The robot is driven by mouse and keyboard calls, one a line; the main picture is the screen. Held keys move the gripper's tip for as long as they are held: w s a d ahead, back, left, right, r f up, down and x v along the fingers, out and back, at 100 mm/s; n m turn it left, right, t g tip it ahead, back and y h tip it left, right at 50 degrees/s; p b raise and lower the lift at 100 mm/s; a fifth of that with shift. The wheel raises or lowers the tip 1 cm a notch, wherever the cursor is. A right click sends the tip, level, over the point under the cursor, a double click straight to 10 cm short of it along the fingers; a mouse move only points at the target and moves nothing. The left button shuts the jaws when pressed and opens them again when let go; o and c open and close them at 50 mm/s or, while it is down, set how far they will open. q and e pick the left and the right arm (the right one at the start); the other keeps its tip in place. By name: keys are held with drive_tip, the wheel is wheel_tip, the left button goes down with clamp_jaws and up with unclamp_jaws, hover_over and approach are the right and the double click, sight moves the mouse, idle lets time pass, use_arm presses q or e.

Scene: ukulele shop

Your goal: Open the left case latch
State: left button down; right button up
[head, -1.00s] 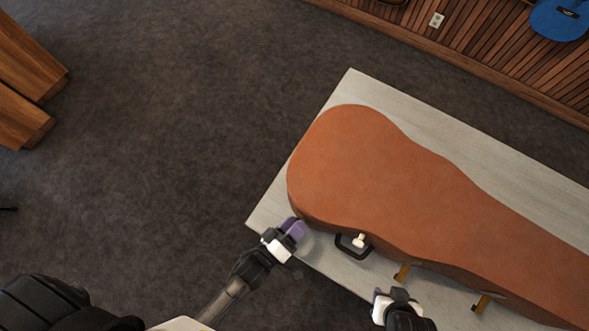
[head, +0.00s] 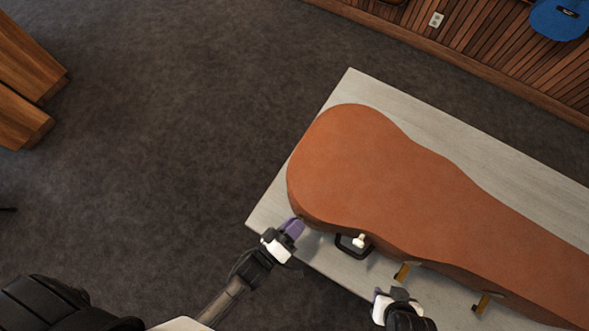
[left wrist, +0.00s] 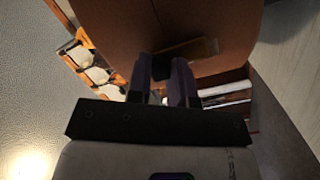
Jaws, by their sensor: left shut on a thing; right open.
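A brown ukulele case (head: 385,185) lies closed on a pale table. My left gripper (head: 293,227) is at the near left side of the case, and its purple fingers hide the left latch in the head view. In the left wrist view, the brass left case latch (left wrist: 203,47) shows against the brown case wall, at the tips of my left gripper (left wrist: 163,70). The fingers are shut on the latch with a narrow gap between them. My right gripper (head: 398,294) is open and empty near the table's front edge, below the middle latch.
Two more brass latches (head: 402,272) (head: 482,302) stick out along the near side. A black handle (head: 352,246) with a small white piece (head: 360,240) lies between the left and middle latches. The pale table (head: 352,88) has bare room behind the case.

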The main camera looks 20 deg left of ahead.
wheel_tip(320, 180, down, 9)
drive_tip(key=b, duration=0.8)
drive_tip(key=shift+d, duration=0.1)
use_arm(q)
drive_tip(key=shift+s+a+f+m+t+h+b, duration=0.1)
drive_tip(key=shift+s+f+m+t+h+b, duration=0.35)
drive_tip(key=shift+t, duration=0.5)
drive_tip(key=shift+s+f+m+t+h+b, duration=0.25)
drive_tip(key=shift+f+t+h, duration=0.25)
drive_tip(key=shift+t, duration=0.5)
drive_tip(key=shift+s+a+f+m+t+h+b, duration=0.1)
drive_tip(key=shift+s+f+m+t+h+b, duration=0.35)
drive_tip(key=shift+t, duration=0.5)
use_arm(e)
drive_tip(key=shift+f, duration=0.75)
use_arm(q)
drive_tip(key=shift+w, duration=0.1)
drive_tip(key=c, duration=1)
unclamp_jaws()
drive_tip(key=shift+r, duration=0.1)
drive_tip(key=b+v, duration=0.1)
drive_tip(key=v, duration=1.2)
drive_tip(key=shift+a+f+b, duration=0.15)
drive_tip(key=shift+f+b, duration=0.25)
use_arm(e)
wheel_tip(320, 180, down, 2)
